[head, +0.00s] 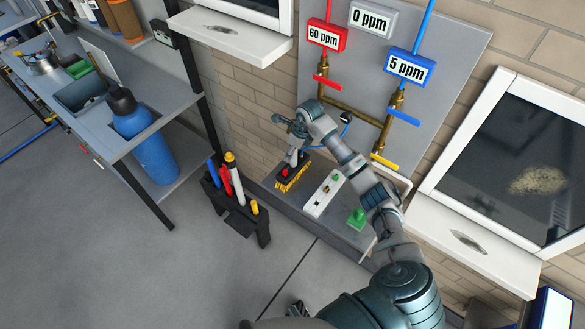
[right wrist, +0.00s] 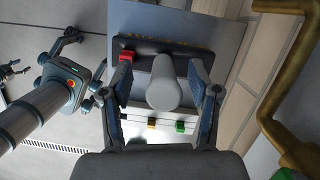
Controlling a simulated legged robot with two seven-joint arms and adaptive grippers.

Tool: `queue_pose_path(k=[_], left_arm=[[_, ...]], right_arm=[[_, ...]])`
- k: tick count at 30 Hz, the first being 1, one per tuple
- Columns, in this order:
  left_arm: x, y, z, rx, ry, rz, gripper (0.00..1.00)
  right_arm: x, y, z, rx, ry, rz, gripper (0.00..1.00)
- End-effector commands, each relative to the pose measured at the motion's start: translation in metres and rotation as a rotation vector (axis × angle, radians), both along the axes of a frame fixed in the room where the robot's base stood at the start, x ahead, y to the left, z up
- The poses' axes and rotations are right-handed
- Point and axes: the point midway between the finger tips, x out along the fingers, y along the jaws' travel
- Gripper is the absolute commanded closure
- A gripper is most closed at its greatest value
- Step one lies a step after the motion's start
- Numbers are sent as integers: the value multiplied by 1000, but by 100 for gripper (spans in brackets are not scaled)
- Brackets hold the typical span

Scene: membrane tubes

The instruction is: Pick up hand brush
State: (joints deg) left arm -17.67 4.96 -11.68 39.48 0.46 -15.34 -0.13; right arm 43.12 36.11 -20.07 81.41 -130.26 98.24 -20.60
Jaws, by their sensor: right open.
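The hand brush (head: 284,184) has a dark body, yellow bristles and a grey handle. It sits on the grey ledge against the brick wall. In the right wrist view its round grey handle (right wrist: 163,90) points up towards the camera, above the dark brush body. My right gripper (head: 295,140) is over the brush. Its two fingers also show in the right wrist view (right wrist: 160,78), open on either side of the handle, with a gap visible on both sides. A small part of what seems my left gripper (head: 297,309) shows at the bottom; its jaw state is unclear.
A white strip with coloured buttons (head: 322,195) and a green block (head: 357,218) lie beside the brush. A black holder with pens (head: 238,218) stands left of the ledge. Brass pipes (head: 350,112) with valve handles run on the panel behind my right arm.

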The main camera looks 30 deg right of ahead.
Motion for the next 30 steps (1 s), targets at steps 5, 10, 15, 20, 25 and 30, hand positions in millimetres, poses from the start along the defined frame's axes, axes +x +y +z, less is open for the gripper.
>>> queue_pose_path(k=[5, 10, 15, 20, 25, 30], left_arm=[[0, -2, 0, 0, 2, 3, 44], [0, -2, 0, 0, 2, 4, 44], [0, -4, 0, -2, 2, 5, 44], [0, -4, 0, -2, 2, 5, 44], [0, -4, 0, -2, 2, 4, 44], [0, -2, -1, 1, 7, 3, 44]], right_arm=[[0, -2, -1, 1, 1, -2, 39], [0, -2, -1, 1, 1, -2, 81], [0, -2, -1, 1, 2, -2, 100], [1, -1, 1, 1, -3, -1, 100], [1, -1, 4, 0, -4, -1, 100], [1, -2, 26, -1, -8, 0, 100]])
